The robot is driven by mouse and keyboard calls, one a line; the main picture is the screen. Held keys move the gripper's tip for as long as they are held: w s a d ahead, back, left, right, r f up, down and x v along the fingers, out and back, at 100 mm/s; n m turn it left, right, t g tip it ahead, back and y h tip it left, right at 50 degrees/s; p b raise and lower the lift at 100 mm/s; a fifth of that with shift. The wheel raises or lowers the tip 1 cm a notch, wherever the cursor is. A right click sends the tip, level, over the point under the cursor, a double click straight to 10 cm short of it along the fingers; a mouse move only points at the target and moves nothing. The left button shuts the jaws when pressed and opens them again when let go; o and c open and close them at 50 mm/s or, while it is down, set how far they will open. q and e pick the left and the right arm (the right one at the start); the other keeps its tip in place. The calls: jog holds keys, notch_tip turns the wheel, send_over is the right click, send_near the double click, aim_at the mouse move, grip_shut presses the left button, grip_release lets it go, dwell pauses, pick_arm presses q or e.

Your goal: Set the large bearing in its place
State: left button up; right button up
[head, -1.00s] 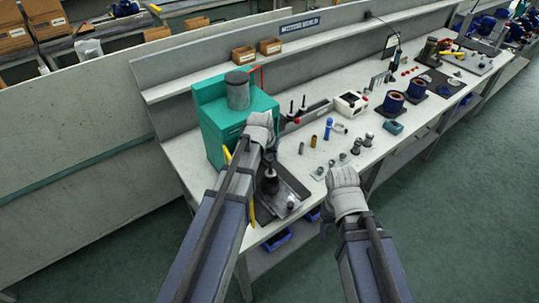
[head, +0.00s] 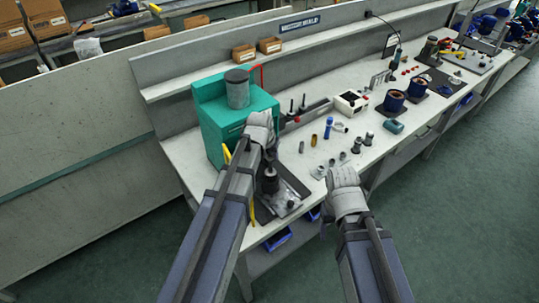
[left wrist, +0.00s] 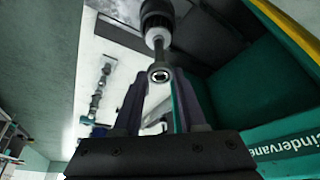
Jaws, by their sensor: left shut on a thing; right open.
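My left gripper (head: 268,152) is over the front left end of the bench, just above an upright dark shaft assembly (head: 270,183) on a dark tray. In the left wrist view its two fingers (left wrist: 158,98) are closed in around a small grey ring-shaped end (left wrist: 158,74), which looks like the bearing. The ring is in line with the pale shaft of the assembly (left wrist: 157,14). I cannot tell whether it is seated on the shaft or only held at its end. My right gripper (head: 328,212) is open and empty in front of the bench edge; its fingertips are hard to see.
A green machine (head: 212,135) with a grey cylinder (head: 238,90) on top stands close behind my left gripper. Several small metal parts (head: 357,146) stand on the bench to the right. Two blue housings (head: 394,101) stand further right. Blue bins (head: 277,240) are under the bench.

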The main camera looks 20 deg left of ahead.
aim_at(270, 161)
pick_arm(q)
jog(key=shift+f, duration=0.2)
jog(key=shift+f+b, duration=2)
jog(key=shift+b, duration=0.2)
jog(key=o, duration=1.1)
jog(key=shift+c, duration=0.2)
jog(key=shift+o, duration=0.2)
jog(key=shift+o, duration=1)
jog(key=shift+r, duration=0.1)
notch_tip(270, 161, up, 5)
jog(key=p, duration=0.5)
